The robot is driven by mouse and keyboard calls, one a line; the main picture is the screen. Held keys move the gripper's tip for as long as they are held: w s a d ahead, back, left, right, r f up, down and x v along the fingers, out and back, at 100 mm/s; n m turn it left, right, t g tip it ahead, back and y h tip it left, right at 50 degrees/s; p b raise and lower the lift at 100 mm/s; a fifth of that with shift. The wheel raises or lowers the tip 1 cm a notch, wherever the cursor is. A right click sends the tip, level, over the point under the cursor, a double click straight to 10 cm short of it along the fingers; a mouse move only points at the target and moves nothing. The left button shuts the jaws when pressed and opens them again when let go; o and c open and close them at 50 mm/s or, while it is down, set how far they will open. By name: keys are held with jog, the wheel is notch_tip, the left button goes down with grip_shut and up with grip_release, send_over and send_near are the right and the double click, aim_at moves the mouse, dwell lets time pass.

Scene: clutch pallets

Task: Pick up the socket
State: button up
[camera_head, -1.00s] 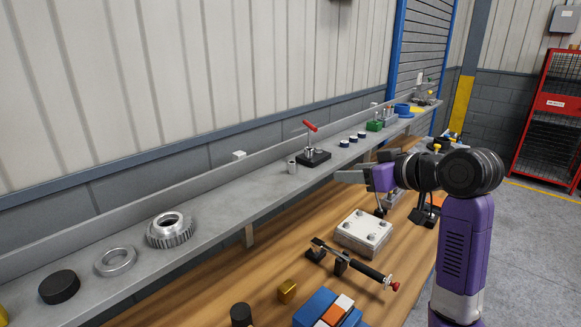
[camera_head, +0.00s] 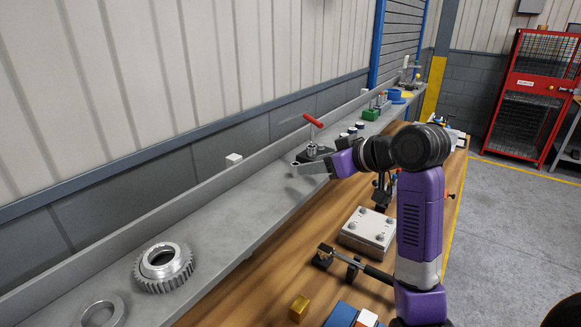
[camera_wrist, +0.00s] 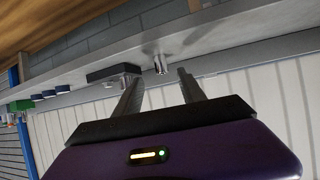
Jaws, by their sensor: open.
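The socket (camera_wrist: 160,64) is a small silver metal cylinder standing on the grey shelf. In the wrist view it lies just beyond and between my two fingertips, with no clear contact. In the head view my fingers largely hide it, with only a bit showing at their tips. My gripper (camera_wrist: 158,77) is open and empty. In the head view my gripper (camera_head: 303,168) reaches left over the shelf edge at about the socket's height.
A black block with a red-handled lever (camera_head: 314,152) stands close behind the socket. Several dark round parts and a green block (camera_head: 371,114) are farther along the shelf (camera_head: 225,207). A toothed gear (camera_head: 164,267) lies nearer. A low wall runs behind the shelf.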

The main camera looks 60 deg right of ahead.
aim_at(299, 177)
jog(key=p+x, duration=0.1)
jog(key=x, duration=0.5)
jog(key=shift+w+a+f+p, duration=0.1)
jog(key=shift+w+f+p, duration=0.1)
jog(key=shift+p, duration=0.2)
jog(key=shift+s, duration=0.1)
grip_shut()
